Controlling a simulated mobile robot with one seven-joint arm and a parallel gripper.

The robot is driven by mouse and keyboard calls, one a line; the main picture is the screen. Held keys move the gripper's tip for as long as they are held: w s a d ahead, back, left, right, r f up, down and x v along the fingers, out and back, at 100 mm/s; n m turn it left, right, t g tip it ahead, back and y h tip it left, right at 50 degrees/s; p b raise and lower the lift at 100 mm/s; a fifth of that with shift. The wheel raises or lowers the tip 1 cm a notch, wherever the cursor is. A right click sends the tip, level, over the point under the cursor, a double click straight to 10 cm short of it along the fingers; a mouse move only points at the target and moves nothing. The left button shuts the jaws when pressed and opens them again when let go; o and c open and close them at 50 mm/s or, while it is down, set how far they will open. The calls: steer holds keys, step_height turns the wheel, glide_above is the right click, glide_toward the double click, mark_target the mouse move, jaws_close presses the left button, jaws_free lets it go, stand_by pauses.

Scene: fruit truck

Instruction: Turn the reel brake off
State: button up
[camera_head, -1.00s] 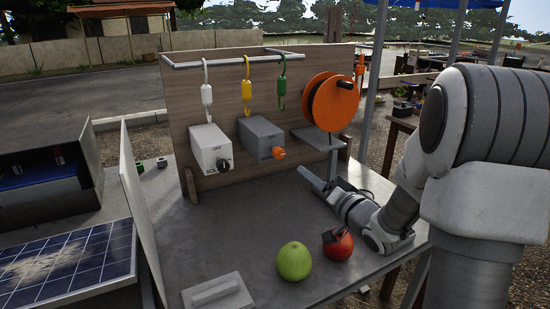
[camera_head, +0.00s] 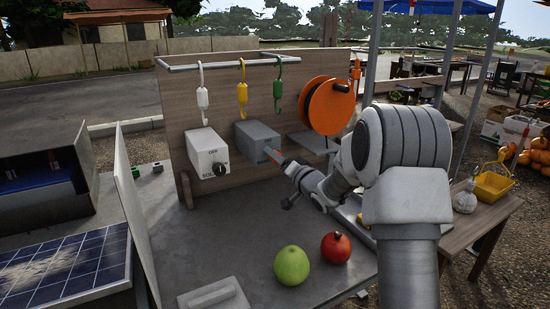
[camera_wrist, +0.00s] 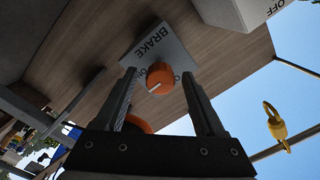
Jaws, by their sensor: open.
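The grey brake box (camera_head: 257,141) is on the wooden panel, below the yellow hook. In the wrist view its face (camera_wrist: 174,47) reads BRAKE, with lettering beside the knob partly hidden. Its orange knob (camera_wrist: 160,77) has a white mark pointing to the lower left in that view. In the head view the knob is largely hidden by my gripper (camera_head: 273,156). My gripper (camera_wrist: 159,86) is open, its two fingers on either side of the knob. I cannot tell whether they touch it. The orange reel (camera_head: 328,105) hangs at the panel's right.
The white solar box (camera_head: 204,152) with a dark knob is just left of the brake box. White (camera_head: 202,97), yellow (camera_head: 242,92) and green (camera_head: 279,97) hooks hang above. A green apple (camera_head: 292,265) and a red apple (camera_head: 335,247) lie on the grey table (camera_head: 220,240), otherwise mostly clear here.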

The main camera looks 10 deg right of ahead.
steer(key=shift+x, duration=0.85)
jaws_close()
